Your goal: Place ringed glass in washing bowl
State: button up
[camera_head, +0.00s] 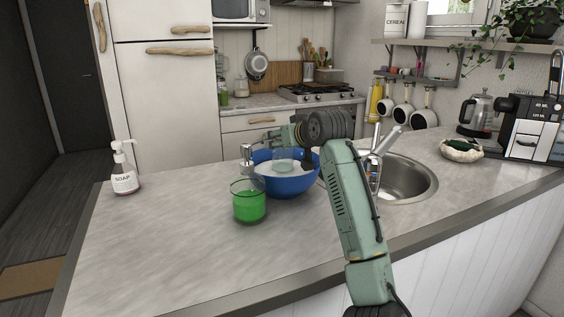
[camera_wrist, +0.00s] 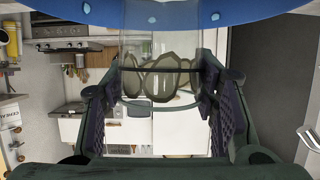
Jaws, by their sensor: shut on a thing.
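The ringed glass (camera_wrist: 160,85) is clear, with large ring shapes on its wall. It sits between the two dark finger pads of my gripper (camera_wrist: 165,110), which is shut on it. In the head view, the glass (camera_head: 284,160) shows faintly below my gripper (camera_head: 286,137), at the washing bowl. The washing bowl (camera_head: 290,186) is blue and stands on the counter left of the sink. Its blue rim (camera_wrist: 180,14) crosses the top of the wrist view, by one end of the glass. Whether the glass touches the bowl, I cannot tell.
A green jar (camera_head: 249,203) with a metal pump-like top stands close in front of the bowl. A soap bottle (camera_head: 124,172) is at the counter's left. The sink (camera_head: 405,183) and tap lie to the right. The counter's front left (camera_head: 165,245) is clear.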

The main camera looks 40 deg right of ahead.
aim_at(287, 158)
jog(key=shift+w+f+p, duration=0.1)
jog(key=shift+f+p, duration=0.45)
jog(key=shift+f, duration=2.2)
jog(key=shift+a+f, duration=0.1)
jog(key=shift+f, duration=0.1)
jog(key=o, duration=1.7)
jog(key=shift+o, duration=0.2)
jog(key=shift+r, duration=0.3)
jog(key=shift+s, duration=0.35)
jog(key=b+v, duration=0.3)
jog(key=v, duration=0.8)
jog(key=shift+b, duration=0.3)
jog(key=shift+s+a+r, duration=0.1)
